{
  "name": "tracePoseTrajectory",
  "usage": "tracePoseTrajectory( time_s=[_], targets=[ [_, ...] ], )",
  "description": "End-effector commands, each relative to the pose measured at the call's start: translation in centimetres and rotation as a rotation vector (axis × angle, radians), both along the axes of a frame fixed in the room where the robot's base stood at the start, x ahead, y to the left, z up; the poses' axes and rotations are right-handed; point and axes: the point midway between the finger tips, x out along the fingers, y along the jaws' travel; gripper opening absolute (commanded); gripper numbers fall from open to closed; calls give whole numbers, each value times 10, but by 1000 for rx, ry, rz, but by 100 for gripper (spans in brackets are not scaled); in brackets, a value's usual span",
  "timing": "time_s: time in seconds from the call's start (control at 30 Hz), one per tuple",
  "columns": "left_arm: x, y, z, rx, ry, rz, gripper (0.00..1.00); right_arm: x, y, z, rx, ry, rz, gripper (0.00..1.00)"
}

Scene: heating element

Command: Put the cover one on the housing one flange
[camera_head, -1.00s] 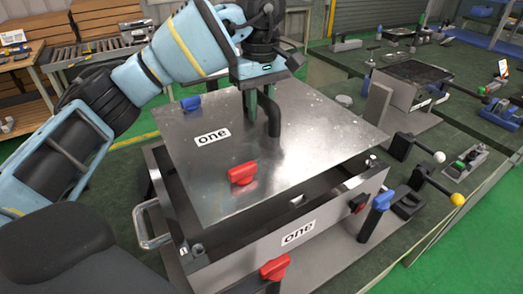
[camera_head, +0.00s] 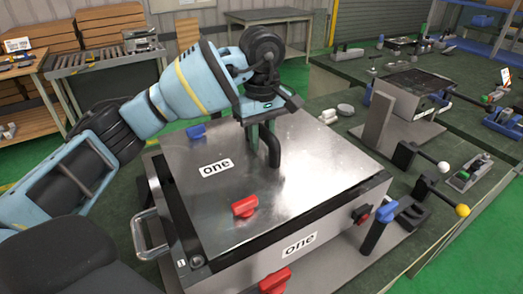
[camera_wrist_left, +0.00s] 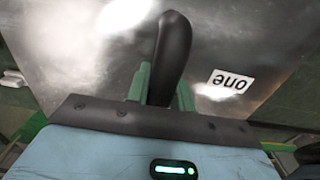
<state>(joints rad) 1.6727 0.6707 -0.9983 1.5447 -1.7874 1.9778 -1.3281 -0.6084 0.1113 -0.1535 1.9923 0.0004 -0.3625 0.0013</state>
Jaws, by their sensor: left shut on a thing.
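The cover one (camera_head: 301,171) is a flat metal plate with a "one" label, a black handle (camera_head: 274,152), and red and blue knobs. My left gripper (camera_head: 262,140) is shut on that handle; the left wrist view shows the handle (camera_wrist_left: 172,50) between the green fingers (camera_wrist_left: 160,90). The housing one (camera_head: 330,232) is a metal box with its own "one" label, directly under the cover. The cover lies over the housing's opening, close to its rim; a dark strip shows along the front edge. I cannot tell whether it touches the flange all round. My right gripper is not in view.
Toggle clamps with a blue handle (camera_head: 386,212), a white knob (camera_head: 443,167) and a yellow knob (camera_head: 462,210) stand right of the housing. A red clamp handle (camera_head: 275,280) is in front. A side handle (camera_head: 147,236) sticks out at left.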

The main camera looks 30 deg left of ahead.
Motion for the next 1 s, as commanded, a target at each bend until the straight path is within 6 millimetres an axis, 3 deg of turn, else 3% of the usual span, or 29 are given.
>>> tracePoseTrajectory(
  time_s=[0.17,0.47,0.8,0.83,1.0],
  targets=[
    [0,0,-3,0,-2,0,0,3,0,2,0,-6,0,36],
    [0,0,-33,-2,-3,0,0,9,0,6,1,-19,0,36],
    [0,0,-36,-1,-4,0,0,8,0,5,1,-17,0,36],
    [-1,0,-38,1,1,0,27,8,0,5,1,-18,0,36],
    [-1,0,-38,1,1,0,45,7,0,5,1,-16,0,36]
  ],
)
